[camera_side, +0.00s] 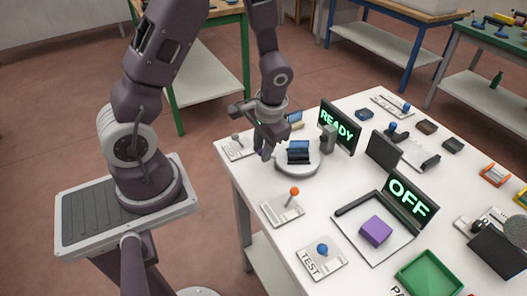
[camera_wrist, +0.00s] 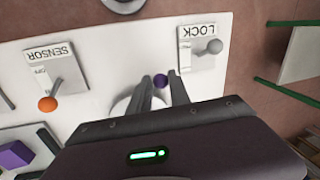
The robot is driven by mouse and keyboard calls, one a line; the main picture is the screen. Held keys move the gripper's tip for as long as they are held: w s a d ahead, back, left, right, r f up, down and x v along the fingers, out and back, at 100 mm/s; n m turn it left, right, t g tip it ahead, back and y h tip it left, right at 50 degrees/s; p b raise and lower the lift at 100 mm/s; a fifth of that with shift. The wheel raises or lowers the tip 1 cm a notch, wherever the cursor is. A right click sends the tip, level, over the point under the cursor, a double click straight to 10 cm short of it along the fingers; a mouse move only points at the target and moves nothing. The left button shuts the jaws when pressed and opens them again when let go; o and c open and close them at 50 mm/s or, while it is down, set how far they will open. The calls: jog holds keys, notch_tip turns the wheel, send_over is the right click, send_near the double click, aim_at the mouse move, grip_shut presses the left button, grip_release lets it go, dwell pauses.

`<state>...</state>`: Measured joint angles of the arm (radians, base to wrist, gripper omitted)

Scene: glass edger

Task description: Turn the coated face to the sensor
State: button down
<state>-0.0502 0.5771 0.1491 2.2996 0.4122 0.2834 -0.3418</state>
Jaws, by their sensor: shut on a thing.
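A round pale turntable (camera_side: 297,168) stands near the table's far left side and carries a dark holder with a blue pane (camera_side: 298,147). A grey sensor post (camera_side: 327,138) stands just right of it, beside a dark screen reading READY (camera_side: 338,126) in green. I cannot tell which face of the pane is coated. My gripper (camera_side: 266,153) is low at the turntable's left edge. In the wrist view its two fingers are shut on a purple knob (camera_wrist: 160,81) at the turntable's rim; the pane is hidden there.
A SENSOR lever with an orange ball (camera_wrist: 47,104) and a LOCK lever with a grey ball (camera_wrist: 214,46) flank the turntable. A purple block (camera_side: 376,231) sits on a pad by an OFF screen (camera_side: 408,201).

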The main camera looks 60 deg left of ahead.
jog(key=shift+w+a+m+t, duration=0.15)
jog(key=shift+w+a+m, duration=0.25)
jog(key=shift+a+m, duration=0.25)
jog(key=shift+w+a+m+t, duration=0.15)
jog(key=shift+w+a+m, duration=0.25)
jog(key=shift+m, duration=0.45)
jog(key=shift+w+a+m+t, duration=0.15)
jog(key=shift+w+a+m, duration=0.35)
jog(key=shift+m, duration=0.3)
jog(key=shift+w+a+m+t, duration=0.15)
jog(key=shift+w+a+m, duration=0.3)
jog(key=shift+m, duration=0.35)
jog(key=shift+w+a+m+t+h, duration=0.15)
jog(key=shift+w+a+m, duration=0.1)
jog(key=shift+w+m, duration=0.5)
jog(key=shift+w+a+m+t+h, duration=0.2)
jog(key=shift+w+m, duration=0.3)
jog(key=shift+m, duration=0.45)
jog(key=shift+w+a+m, duration=0.15)
jog(key=shift+w+m, duration=0.95)
jog(key=shift+m, duration=0.3)
jog(key=shift+w, duration=0.1)
jog(key=c, duration=1.4)
grip_release()
jog(key=shift+c, duration=0.2)
jog(key=shift+o, duration=1)
